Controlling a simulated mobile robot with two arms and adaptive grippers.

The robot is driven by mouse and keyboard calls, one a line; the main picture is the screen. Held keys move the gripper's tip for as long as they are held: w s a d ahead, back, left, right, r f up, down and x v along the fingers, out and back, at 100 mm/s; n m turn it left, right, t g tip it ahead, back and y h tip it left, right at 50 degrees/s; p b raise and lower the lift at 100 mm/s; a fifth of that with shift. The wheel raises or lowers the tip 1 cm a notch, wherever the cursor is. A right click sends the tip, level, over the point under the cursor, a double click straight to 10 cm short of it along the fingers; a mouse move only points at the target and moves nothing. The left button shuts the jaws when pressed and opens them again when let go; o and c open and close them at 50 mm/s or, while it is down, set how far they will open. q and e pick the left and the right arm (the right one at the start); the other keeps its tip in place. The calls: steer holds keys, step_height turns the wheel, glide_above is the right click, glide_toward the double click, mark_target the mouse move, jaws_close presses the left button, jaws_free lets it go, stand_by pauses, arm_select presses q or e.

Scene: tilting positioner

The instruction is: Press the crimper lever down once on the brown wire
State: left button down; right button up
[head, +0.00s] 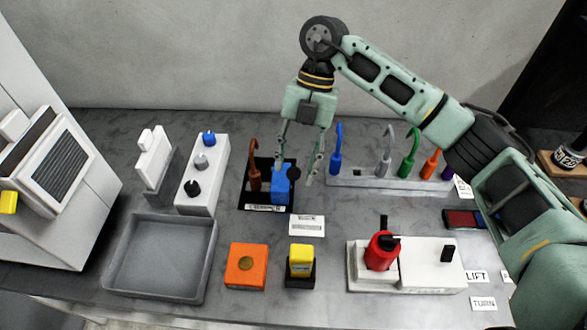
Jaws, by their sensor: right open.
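The brown wire (254,168) stands upright with a hooked top at the left of a black base (247,194). A blue block-like part (281,187), apparently the crimper or its lever, sits on the same base just right of the wire. My right gripper (297,172) points down from above, open and empty. Its fingers are over and beside the blue part, to the right of the brown wire; I cannot tell whether they touch the blue part. My left gripper is not in view.
A rack (385,181) holding blue, grey, green, orange and purple wires stands to the right. A white box with knobs (200,178) is at the left, beside an empty grey tray (160,257).

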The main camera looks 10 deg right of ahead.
mark_target(293, 174)
steer(key=shift+p+x, duration=0.4)
steer(key=shift+x, duration=1.2)
steer(key=shift+c, duration=0.4)
jaws_close()
